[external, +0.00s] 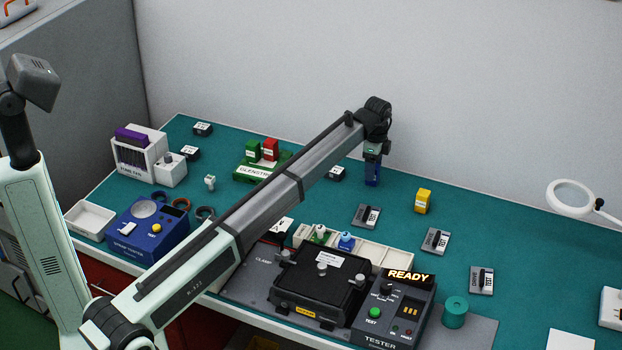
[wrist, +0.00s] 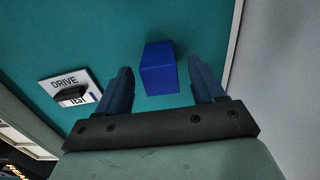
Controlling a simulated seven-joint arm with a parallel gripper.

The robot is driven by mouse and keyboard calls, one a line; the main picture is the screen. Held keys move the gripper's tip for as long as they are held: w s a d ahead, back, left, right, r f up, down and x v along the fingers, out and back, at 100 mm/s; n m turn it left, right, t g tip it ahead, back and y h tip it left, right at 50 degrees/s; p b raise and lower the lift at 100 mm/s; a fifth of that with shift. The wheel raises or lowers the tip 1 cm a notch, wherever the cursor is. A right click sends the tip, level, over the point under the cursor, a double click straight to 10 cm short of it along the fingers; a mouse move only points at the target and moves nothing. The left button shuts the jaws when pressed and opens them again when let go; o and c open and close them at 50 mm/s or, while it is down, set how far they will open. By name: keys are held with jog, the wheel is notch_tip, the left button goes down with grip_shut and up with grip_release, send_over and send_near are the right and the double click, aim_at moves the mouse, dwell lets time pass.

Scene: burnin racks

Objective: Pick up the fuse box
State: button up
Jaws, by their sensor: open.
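A plain blue block (wrist: 159,68) stands on the green bench top in the wrist view, between and slightly beyond my two dark blue fingers. I see no label on it, so I cannot tell for certain that it is the fuse box. My gripper (wrist: 161,72) is open, with a gap showing on each side of the block. In the external view my gripper (external: 373,166) points down over the back of the bench. There the block is largely merged with the blue fingers and hard to make out.
A yellow block (external: 423,201) stands to the right. Green (external: 253,151) and red (external: 270,149) blocks sit in a green holder at left. A DRIVE card (wrist: 70,86) lies left of my fingers. The wall (wrist: 270,80) is close on the right in the wrist view. A tester (external: 395,313) stands in front.

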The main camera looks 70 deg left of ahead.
jog(key=shift+f, duration=1.4)
jog(key=c, duration=1.1)
jog(key=shift+o, duration=0.2)
jog(key=shift+r, duration=0.1)
